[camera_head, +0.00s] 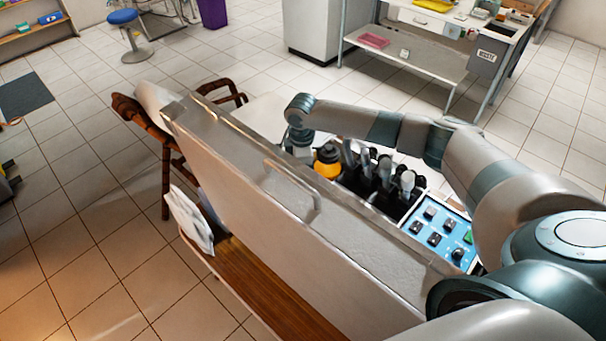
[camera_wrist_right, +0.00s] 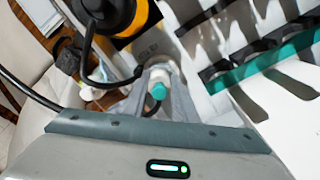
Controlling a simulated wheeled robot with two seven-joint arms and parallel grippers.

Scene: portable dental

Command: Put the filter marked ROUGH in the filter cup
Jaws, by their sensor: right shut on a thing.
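My right arm reaches over the open metal case (camera_head: 290,210), and its gripper (camera_head: 299,150) points down inside, just left of a yellow and black round container (camera_head: 328,161). In the right wrist view the right gripper (camera_wrist_right: 160,82) is shut on a small whitish piece with a teal end (camera_wrist_right: 158,91). I cannot tell whether this piece is the filter, and I can read no ROUGH mark. The yellow and black container (camera_wrist_right: 128,18) is close above the fingers there. I cannot make out the filter cup for certain. My left gripper is out of view.
Several dental handpieces (camera_head: 383,172) stand in black holders right of the container, beside a blue control panel (camera_head: 440,232). The case's tall front wall and its handle (camera_head: 292,190) screen the inside. A black hose (camera_wrist_right: 30,92) runs near the gripper.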

